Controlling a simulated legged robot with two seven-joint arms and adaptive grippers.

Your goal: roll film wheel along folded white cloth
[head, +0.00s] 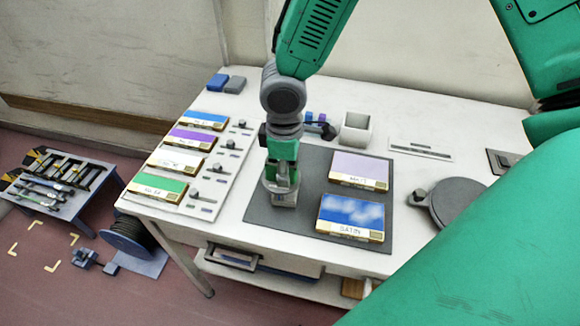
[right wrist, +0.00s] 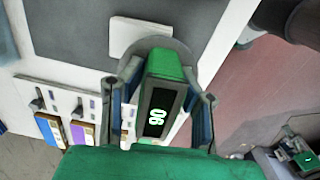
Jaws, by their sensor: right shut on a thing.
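My right gripper (head: 283,178) points down over the dark mat and is shut on a green-bodied tool. In the right wrist view, the two fingers of my right gripper (right wrist: 158,115) flank its green body, which has a dark display with pale digits. A grey disc, seemingly the film wheel (right wrist: 180,54), shows at the tool's far end. A flat white pad, apparently the folded white cloth (right wrist: 130,34), lies on the mat beside the disc. I cannot tell whether the disc touches it. In the head view my gripper mostly hides this spot. My left gripper is not in view.
The dark mat (head: 260,216) also holds a lilac panel (head: 359,166) and a blue SATIN panel (head: 350,212). Several coloured panels line the table's left side. A grey cup (head: 356,129) stands behind; a round grey plate (head: 452,204) lies right. A cable spool (head: 130,235) is on the floor.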

